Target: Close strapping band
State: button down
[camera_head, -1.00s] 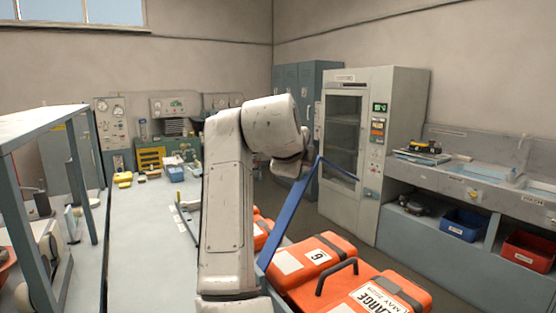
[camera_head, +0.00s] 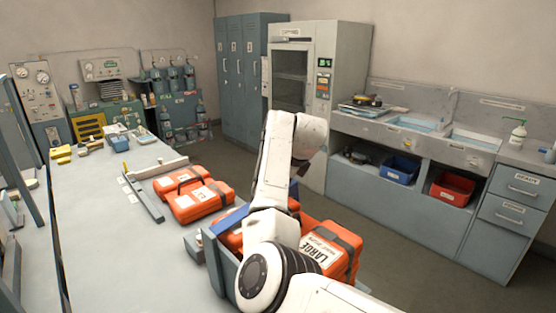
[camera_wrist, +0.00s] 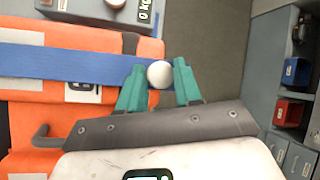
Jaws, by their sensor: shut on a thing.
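The blue strapping band (camera_head: 232,219) lies over an orange case marked LARGE (camera_head: 327,252) in the head view, partly hidden by my arm. In the wrist view the band (camera_wrist: 60,62) runs flat from the left edge across the orange case (camera_wrist: 60,105) to my fingers. My gripper (camera_wrist: 158,76) has its teal fingers closed about a white ball-shaped knob (camera_wrist: 159,74) at the band's right end. The gripper is hidden behind my arm in the head view. Whether the band's end is fastened to anything cannot be seen.
More orange cases (camera_head: 200,201) lie farther along the pale bench (camera_head: 110,235). A grey scale-like unit reading "0 kg" (camera_wrist: 118,8) is at the top of the wrist view. A sink counter with a blue bin (camera_head: 398,167) and a red bin (camera_head: 452,188) stands right, across open floor.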

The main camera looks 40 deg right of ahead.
jog(key=f, duration=0.1)
jog(key=d+f+y, duration=0.1)
jog(key=f, duration=0.1)
jog(key=shift+s+d+f, duration=0.1)
jog(key=shift+f, duration=0.1)
jog(key=shift+f+m, duration=0.3)
jog(key=shift+s+f, duration=0.15)
jog(key=c, duration=1.2)
grip_release()
jog(key=shift+d, duration=0.1)
jog(key=o, duration=0.3)
jog(key=shift+d+f, duration=0.1)
jog(key=shift+f, duration=0.05)
jog(key=shift+o, duration=0.4)
jog(key=shift+f, duration=0.1)
jog(key=w+b+v, duration=0.1)
jog(key=v, duration=1)
jog(key=shift+s+r+b, duration=0.2)
jog(key=shift+r+b, duration=0.15)
jog(key=shift+r, duration=0.25)
